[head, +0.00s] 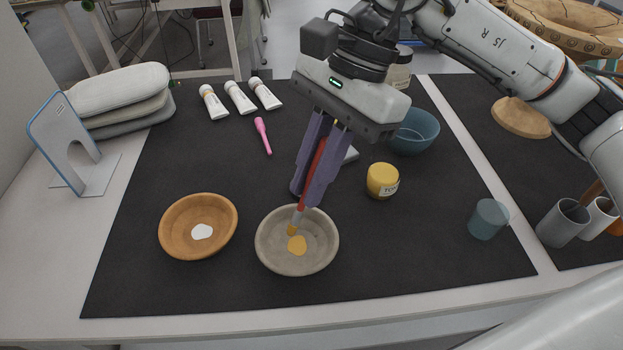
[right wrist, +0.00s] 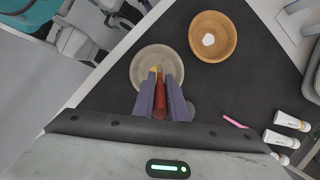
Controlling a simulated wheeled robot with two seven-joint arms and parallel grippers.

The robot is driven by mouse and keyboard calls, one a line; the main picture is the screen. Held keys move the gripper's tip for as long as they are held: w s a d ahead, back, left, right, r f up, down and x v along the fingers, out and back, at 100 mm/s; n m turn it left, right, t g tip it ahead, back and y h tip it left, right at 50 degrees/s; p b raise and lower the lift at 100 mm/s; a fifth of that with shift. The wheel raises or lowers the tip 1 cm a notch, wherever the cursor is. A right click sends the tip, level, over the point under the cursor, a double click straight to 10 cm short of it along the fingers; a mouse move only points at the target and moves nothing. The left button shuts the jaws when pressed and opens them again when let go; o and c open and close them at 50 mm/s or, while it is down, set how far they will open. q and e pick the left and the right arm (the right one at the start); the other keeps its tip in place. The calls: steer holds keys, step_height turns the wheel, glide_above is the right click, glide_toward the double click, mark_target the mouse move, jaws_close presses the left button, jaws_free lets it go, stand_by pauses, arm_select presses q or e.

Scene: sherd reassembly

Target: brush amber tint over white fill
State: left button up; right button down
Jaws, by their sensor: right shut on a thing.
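My right gripper (head: 318,195) points down over the grey bowl (head: 265,255). It is shut on a brush with a dark red handle (head: 315,168), also visible between the fingers in the right wrist view (right wrist: 159,98). The brush's amber tip (head: 292,230) is inside the bowl, just beside an amber patch (head: 297,245) on its inner surface; I cannot tell whether it touches. An orange-brown bowl (head: 176,238) stands to the left with a white patch (head: 202,232) inside. A yellow-lidded jar (head: 382,181) stands to the right of the gripper. My left gripper is not seen.
A blue bowl (head: 415,130) stands behind the jar, and a translucent teal cup (head: 488,219) is at right. A pink tool (head: 263,136) and white tubes (head: 240,98) lie at the back of the black mat (head: 135,270). A blue-edged stand (head: 70,140) is at left.

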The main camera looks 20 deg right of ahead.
step_height(320, 180, up, 2)
steer(key=shift+p, duration=0.45)
steer(key=shift+d, duration=0.1)
steer(key=d+r, duration=0.2)
steer(key=d, duration=0.4)
steer(key=shift+d, duration=0.4)
stand_by(0.7)
